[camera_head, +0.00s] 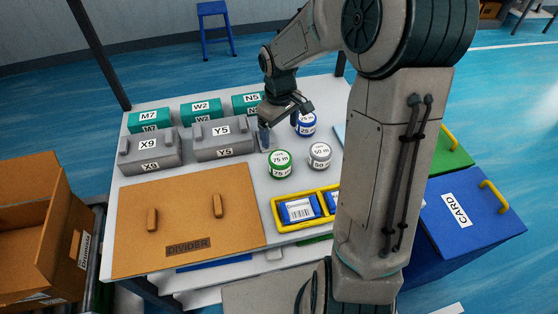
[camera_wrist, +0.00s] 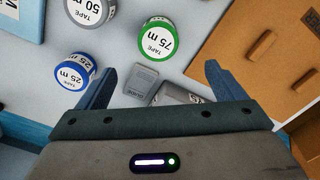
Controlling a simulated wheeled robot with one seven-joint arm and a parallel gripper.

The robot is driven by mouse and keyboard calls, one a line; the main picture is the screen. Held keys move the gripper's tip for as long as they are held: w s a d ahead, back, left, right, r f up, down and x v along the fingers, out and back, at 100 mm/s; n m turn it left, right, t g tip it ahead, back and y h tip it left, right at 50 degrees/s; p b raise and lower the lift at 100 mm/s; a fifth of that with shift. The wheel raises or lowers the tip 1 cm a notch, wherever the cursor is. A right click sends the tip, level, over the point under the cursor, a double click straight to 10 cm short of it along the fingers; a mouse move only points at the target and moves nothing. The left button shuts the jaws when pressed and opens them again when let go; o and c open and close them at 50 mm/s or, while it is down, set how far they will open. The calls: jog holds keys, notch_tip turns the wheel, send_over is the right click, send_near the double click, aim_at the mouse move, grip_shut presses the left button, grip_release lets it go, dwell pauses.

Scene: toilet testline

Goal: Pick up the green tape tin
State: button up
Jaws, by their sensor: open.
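The green tape tin (camera_head: 280,164) stands upright on the white table, with a white top label reading 75 m. In the wrist view the green tin (camera_wrist: 157,37) lies ahead of my gripper, beyond the gap between its fingers. My gripper (camera_head: 268,139) is above the table, just up and left of the green tin in the head view. In the wrist view my gripper (camera_wrist: 152,88) has its fingers wide apart with no tin between them. A grey tin (camera_head: 319,155) marked 50 m and a blue tin (camera_head: 305,124) marked 25 m stand close by.
Grey boxes X9 (camera_head: 151,150) and Y5 (camera_head: 224,139) stand left of my gripper, with green boxes behind. A brown divider board (camera_head: 190,232) covers the front left. A yellow tray (camera_head: 282,213) sits in front of the tins. A small grey item (camera_wrist: 142,82) lies between the fingers in the wrist view.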

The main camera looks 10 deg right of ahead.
aim_at(279, 157)
jog(key=f, duration=0.9)
jog(key=shift+w+f, duration=0.1)
jog(key=shift+w, duration=0.15)
jog(key=shift+w+f+p, duration=0.2)
jog(key=shift+f+p, duration=0.4)
jog(key=shift+f, duration=2.1)
jog(key=c, duration=1.3)
jog(key=shift+o, duration=0.2)
jog(key=shift+r, duration=0.1)
